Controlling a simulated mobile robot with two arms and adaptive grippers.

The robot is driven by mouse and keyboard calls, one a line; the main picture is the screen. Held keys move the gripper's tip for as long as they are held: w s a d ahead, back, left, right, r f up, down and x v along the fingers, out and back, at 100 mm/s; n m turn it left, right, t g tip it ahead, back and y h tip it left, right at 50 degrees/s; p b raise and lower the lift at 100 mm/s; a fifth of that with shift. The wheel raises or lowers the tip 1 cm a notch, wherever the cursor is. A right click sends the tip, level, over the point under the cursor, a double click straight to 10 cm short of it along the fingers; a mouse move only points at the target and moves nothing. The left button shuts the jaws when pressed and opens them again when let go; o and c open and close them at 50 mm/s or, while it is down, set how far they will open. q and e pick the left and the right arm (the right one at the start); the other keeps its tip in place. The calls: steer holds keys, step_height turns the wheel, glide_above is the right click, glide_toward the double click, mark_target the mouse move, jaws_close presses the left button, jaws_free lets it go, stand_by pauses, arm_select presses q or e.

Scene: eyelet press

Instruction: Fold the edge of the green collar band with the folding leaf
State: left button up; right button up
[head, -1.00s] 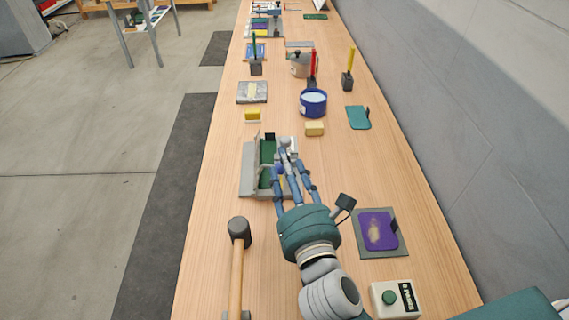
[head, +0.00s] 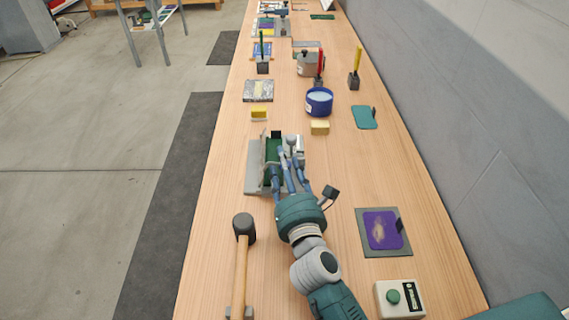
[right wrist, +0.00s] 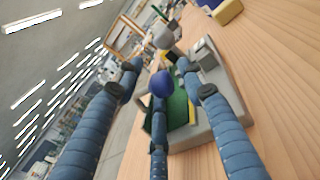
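The grey folding fixture (head: 256,183) lies on the bench. The green collar band (head: 272,150) shows as a green strip in it, partly covered by my fingers. It also shows in the right wrist view (right wrist: 178,109). A grey plate edge along the band's left side may be the folding leaf; its angle is unclear. My right gripper (head: 287,172) reaches over the near part of the fixture, its three blue fingers spread apart. In the right wrist view the fingers (right wrist: 158,75) straddle the band, with a round grey knob (right wrist: 165,42) beyond; contact is unclear. My left gripper is not in view.
A mallet (head: 243,230) lies at the near left. A purple piece on a grey mat (head: 371,248) and a green-button box (head: 385,306) are at the right. Beyond the fixture stand a yellow block (head: 319,127) and a blue tub (head: 318,108). The wood between is bare.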

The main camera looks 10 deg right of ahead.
jaws_close()
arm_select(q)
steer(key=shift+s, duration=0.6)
